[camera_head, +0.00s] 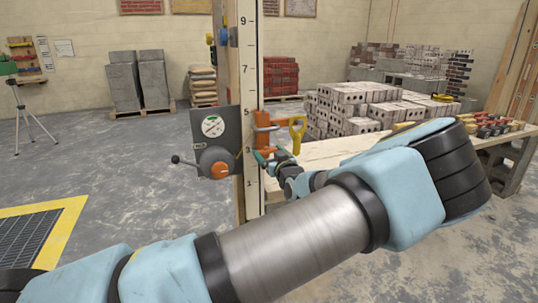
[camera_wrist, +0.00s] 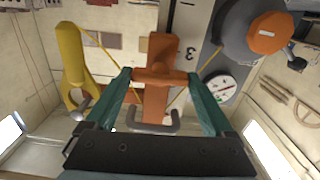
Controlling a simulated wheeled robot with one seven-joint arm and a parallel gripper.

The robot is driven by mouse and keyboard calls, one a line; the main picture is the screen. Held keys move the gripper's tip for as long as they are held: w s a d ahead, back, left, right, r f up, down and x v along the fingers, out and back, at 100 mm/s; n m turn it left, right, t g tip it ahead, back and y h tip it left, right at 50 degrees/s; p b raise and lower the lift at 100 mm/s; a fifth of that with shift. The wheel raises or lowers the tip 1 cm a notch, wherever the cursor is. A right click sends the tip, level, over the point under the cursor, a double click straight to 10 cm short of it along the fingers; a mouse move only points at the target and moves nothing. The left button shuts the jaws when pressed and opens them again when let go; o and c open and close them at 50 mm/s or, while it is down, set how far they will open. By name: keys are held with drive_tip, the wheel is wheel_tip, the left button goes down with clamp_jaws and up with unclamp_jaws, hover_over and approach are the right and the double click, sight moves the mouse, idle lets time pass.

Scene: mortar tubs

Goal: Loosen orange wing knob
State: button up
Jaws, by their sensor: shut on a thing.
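The orange wing knob (camera_wrist: 160,77) is a crosswise orange bar on an upright orange bracket (camera_wrist: 156,104), shown in the wrist view. My gripper (camera_wrist: 160,74) has its two green fingers at the bar's two ends and is shut on it. In the head view the orange bracket (camera_head: 262,119) is on the numbered upright post (camera_head: 250,65). My gripper (camera_head: 263,156) is at the bracket's lower part there, and my fingers and arm largely hide the knob. A grey U-shaped handle (camera_wrist: 155,129) stands out from the bracket.
A grey panel with a dial (camera_head: 213,126), an orange-capped hub (camera_head: 219,170) and a black-knobbed lever is left of the post. A yellow handled tool (camera_head: 297,133) hangs right of it. A wooden bench (camera_head: 335,152) lies behind my arm. The left floor is mostly open.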

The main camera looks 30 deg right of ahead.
drive_tip(key=n+b, duration=0.1)
drive_tip(key=b, duration=0.1)
drive_tip(key=n+b, duration=0.4)
drive_tip(key=shift+a+f+b, duration=0.1)
drive_tip(key=shift+f+b, duration=0.2)
drive_tip(key=n+b, duration=1.2)
drive_tip(key=b, duration=0.5)
drive_tip(key=shift+r, duration=0.1)
drive_tip(key=shift+r+n, duration=0.15)
drive_tip(key=shift+n, duration=0.15)
drive_tip(key=o, duration=1.1)
